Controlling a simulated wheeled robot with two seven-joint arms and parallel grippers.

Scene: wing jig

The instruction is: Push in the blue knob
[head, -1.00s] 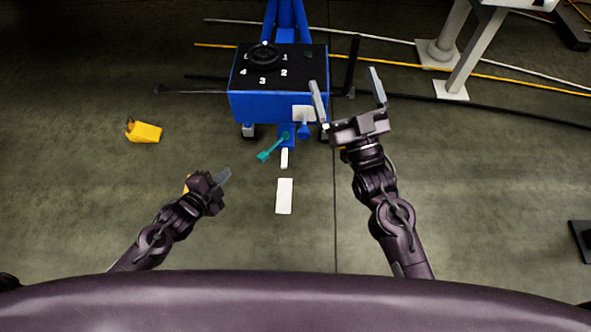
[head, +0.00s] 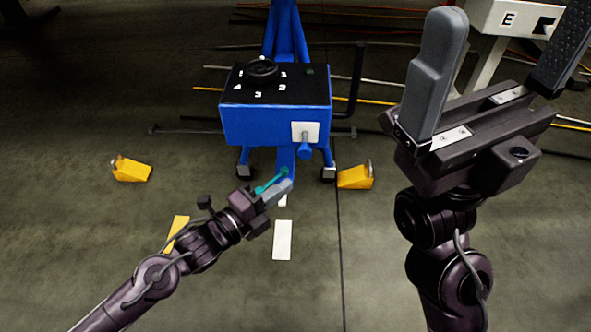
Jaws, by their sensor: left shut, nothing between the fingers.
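The blue knob (head: 305,150) sticks out from the front face of the blue box (head: 262,126), just below a white square plate (head: 304,131). My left gripper (head: 284,190) is shut and empty. In the picture it is below and slightly left of the knob, apart from it, and overlaps the end of the teal lever (head: 268,184); I cannot tell whether it touches the lever. My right gripper (head: 511,35) is raised close to the camera, right of the box. Its fingers are wide apart with nothing between them.
The box top carries a black dial (head: 262,68) with white numbers. Yellow wedges stand on the floor at left (head: 131,169) and right (head: 355,176) of the box. White floor marks (head: 283,240) lie in front. A white stand marked E (head: 508,20) is behind my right gripper.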

